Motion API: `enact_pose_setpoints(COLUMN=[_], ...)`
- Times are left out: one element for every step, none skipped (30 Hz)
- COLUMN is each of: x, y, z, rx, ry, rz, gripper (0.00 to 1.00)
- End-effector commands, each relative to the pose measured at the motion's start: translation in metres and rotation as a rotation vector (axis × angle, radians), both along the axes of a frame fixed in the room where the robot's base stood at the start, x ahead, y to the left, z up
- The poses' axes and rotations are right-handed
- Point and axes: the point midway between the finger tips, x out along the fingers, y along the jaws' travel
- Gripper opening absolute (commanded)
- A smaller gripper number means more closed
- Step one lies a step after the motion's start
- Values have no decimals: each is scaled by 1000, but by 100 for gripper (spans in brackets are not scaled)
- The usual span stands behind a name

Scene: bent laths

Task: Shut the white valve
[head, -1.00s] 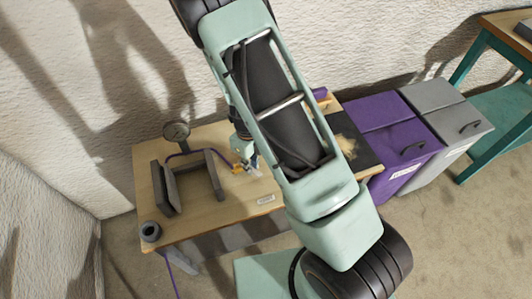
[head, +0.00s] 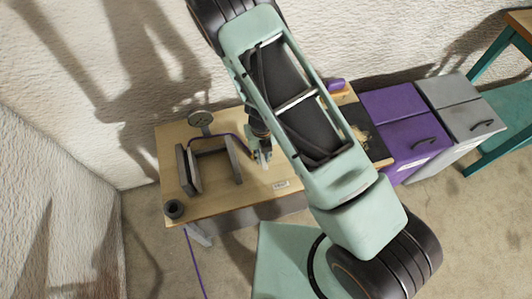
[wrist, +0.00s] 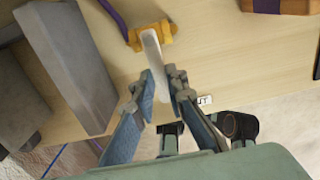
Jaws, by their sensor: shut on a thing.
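The white valve lever (wrist: 152,48) shows in the wrist view, running from a yellow valve body (wrist: 134,40) down between my fingertips. It lies roughly across the yellow body. My gripper (wrist: 160,84) is shut on the lever's near end, one blue-padded finger on each side. In the head view my gripper (head: 262,156) is low over the middle of the wooden table (head: 235,202), with a small pale part of the lever (head: 265,166) below it. The yellow body is mostly hidden there by my gripper.
A purple hose (head: 228,136) runs to the valve. Grey laths (head: 189,170), a round gauge (head: 200,119) and a dark ring (head: 174,209) are on the table's left side. A label (head: 281,185) is near the front edge.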

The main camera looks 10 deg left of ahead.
Motion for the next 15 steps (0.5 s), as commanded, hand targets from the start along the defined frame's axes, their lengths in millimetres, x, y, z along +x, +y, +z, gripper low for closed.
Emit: enact_pose_setpoints(x=[1, 1, 1, 1, 1, 1, 1, 1, 1, 1, 1, 1, 1, 1, 1], y=[1, 1, 1, 1, 1, 1, 1, 1, 1, 1, 1, 1, 1, 1, 1], z=[1, 0, 0, 0, 0, 0, 0, 0, 0, 0, 0, 0, 0, 0, 0], rx=[1, 1, 1, 1, 1, 1, 1, 1, 1, 1, 1, 1, 2, 2, 2], ry=[-2, -3, -3, -3, -3, -3, -3, -3, -3, -3, -3, -3, -2, -2, -2], rz=[-6, -7, -8, -8, -9, -9, -9, -9, -9, -9, -9, -9, -9, -9, -8], gripper=[0, 0, 0, 0, 0, 0, 0, 0, 0, 0, 0, 14, 17, 20, 25])
